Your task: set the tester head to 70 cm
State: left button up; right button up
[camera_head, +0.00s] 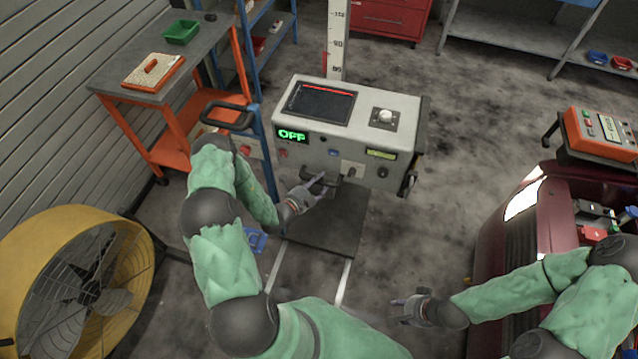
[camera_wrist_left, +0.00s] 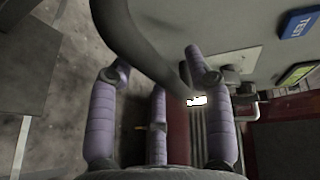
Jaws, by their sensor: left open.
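The tester head (camera_head: 350,120) is a pale grey box on a column with a measuring scale (camera_head: 338,40). "90" and "80" show on the scale, with a red mark beside it just above the box. A green display (camera_head: 292,135) on its front reads OFF. My left gripper (camera_head: 318,186) is open at the dark handle low on the front. In the left wrist view, the dark curved handle (camera_wrist_left: 150,50) passes between the spread purple fingers (camera_wrist_left: 160,120), which are not closed on it. My right gripper (camera_head: 402,310) appears open and empty, well away from the head.
A yellow fan (camera_head: 75,270) stands at the lower left, and an orange-framed bench (camera_head: 160,70) at the upper left. A dark red car (camera_head: 515,240) is on the right. The floor between head and car is clear.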

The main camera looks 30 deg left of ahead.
pick_arm(q)
jog(key=shift+w, duration=0.15)
grip_shut()
notch_tip(320, 180, down, 16)
jog(key=b, duration=1)
jog(key=shift+f+b, duration=0.15)
jog(key=shift+b, duration=0.15)
jog(key=shift+d, duration=0.1)
grip_release()
jog(key=v, duration=1.2)
